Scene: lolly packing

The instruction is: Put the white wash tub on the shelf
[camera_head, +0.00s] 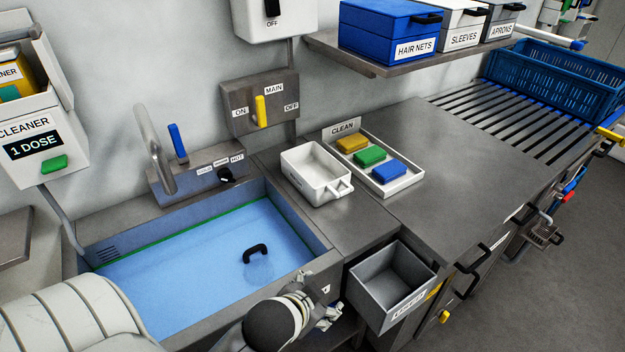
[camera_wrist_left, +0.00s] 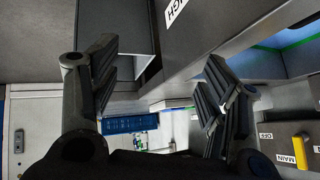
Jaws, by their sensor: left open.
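The white wash tub (camera_head: 315,172) stands upright and looks empty on the steel counter, right of the sink, with its handle toward the front right. The wall shelf (camera_head: 375,68) is at the upper right and holds a blue HAIR NETS box (camera_head: 390,32), a white SLEEVES box (camera_head: 458,22) and a grey APRONS box (camera_head: 500,18). My left gripper (camera_head: 324,312) is at the sink's front right corner, in front of and apart from the tub. In the left wrist view its fingers (camera_wrist_left: 158,92) are spread and hold nothing. My right gripper is not in view.
The sink (camera_head: 190,260) holds blue water with a black handle (camera_head: 255,253) in it. A grey open bin (camera_head: 390,280) juts from the counter front. A white tray (camera_head: 375,165) with yellow, green and blue blocks sits beside the tub. Counter right of it is clear.

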